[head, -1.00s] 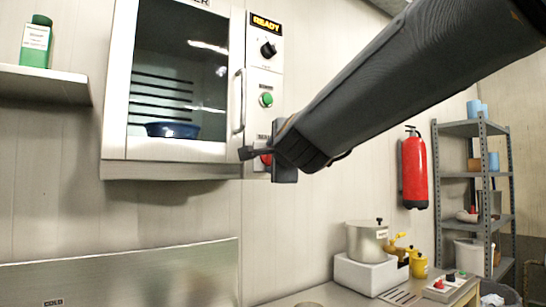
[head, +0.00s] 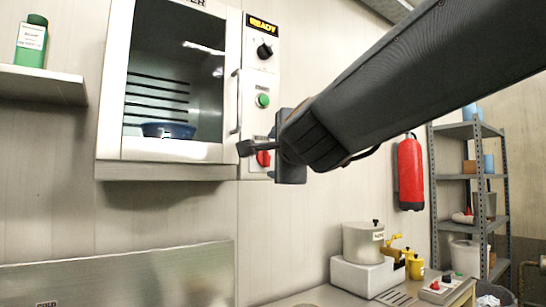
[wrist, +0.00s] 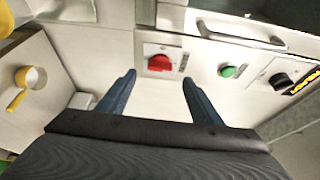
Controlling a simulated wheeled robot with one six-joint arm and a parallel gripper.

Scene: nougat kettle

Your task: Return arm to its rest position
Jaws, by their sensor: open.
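My gripper (head: 262,148) is in front of the control panel of the wall cabinet (head: 168,170), at the height of its red knob (head: 263,158). The wrist view shows both fingers (wrist: 158,90) spread apart with nothing between them. The red knob (wrist: 160,62) lies beyond the fingertips there, apart from them. In the head view the gripper partly covers the panel's lower part. My arm reaches in from the upper right.
A green button (head: 263,100), a black knob (head: 265,51) and a lit READY sign are above. The cabinet's door handle (head: 236,100) is close by on the left. A blue bowl (head: 168,130) is behind the glass. A fire extinguisher (head: 411,172) hangs at right; a kettle (head: 362,243) stands below.

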